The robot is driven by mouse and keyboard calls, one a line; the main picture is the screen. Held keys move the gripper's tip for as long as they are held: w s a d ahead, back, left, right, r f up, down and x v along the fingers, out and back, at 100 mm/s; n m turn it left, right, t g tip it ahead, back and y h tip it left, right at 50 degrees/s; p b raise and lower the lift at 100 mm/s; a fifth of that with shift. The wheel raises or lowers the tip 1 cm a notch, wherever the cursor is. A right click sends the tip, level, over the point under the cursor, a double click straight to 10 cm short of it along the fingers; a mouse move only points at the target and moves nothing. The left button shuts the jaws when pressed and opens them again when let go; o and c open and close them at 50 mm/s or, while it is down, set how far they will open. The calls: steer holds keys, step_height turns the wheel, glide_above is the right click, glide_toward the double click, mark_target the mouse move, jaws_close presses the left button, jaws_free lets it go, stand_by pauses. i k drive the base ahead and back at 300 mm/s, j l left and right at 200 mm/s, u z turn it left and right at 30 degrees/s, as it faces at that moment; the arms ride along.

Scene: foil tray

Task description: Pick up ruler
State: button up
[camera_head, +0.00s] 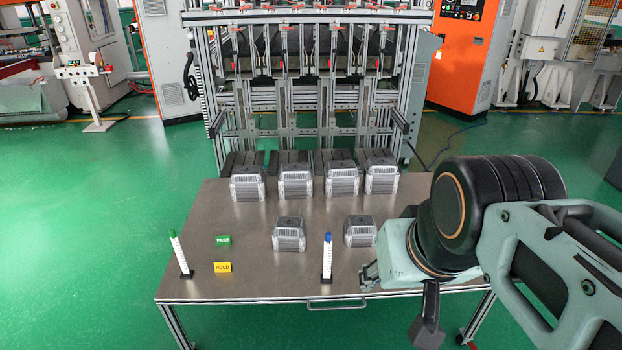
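Two narrow white sticks with dark marks along them stand on the table in dark bases. One has a green top (179,252) and leans a little at the left edge. The other has a blue top (327,257) and stands upright near the front middle. Either could be the ruler; I cannot tell which, and no flat ruler shows. My gripper (368,279) is low over the table's front right, to the right of the blue-topped stick and apart from it. Its fingers are small and partly hidden by my arm, so their opening is unclear.
The metal table (215,200) holds several grey clear-sided boxes; one (289,233) is behind the blue-topped stick, another (360,231) is close to my arm. A green PASS sign (223,240) and a yellow HOLD sign (222,267) are at left. A metal rack (310,100) stands behind.

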mark_target(325, 277)
steer(key=l+u, duration=0.1)
steer(key=u, duration=0.35)
steer(key=i+l+u, duration=0.1)
steer(key=u, duration=0.4)
steer(key=l+u, duration=0.1)
steer(key=u, duration=0.35)
steer(key=l+u, duration=0.8)
steer(key=l, duration=0.25)
steer(key=k+l+u, duration=0.1)
steer(key=l, duration=0.35)
steer(key=k+l, duration=0.1)
steer(key=l, duration=0.35)
steer(key=l+u, duration=0.1)
steer(key=l, duration=0.35)
steer(key=k, duration=0.05)
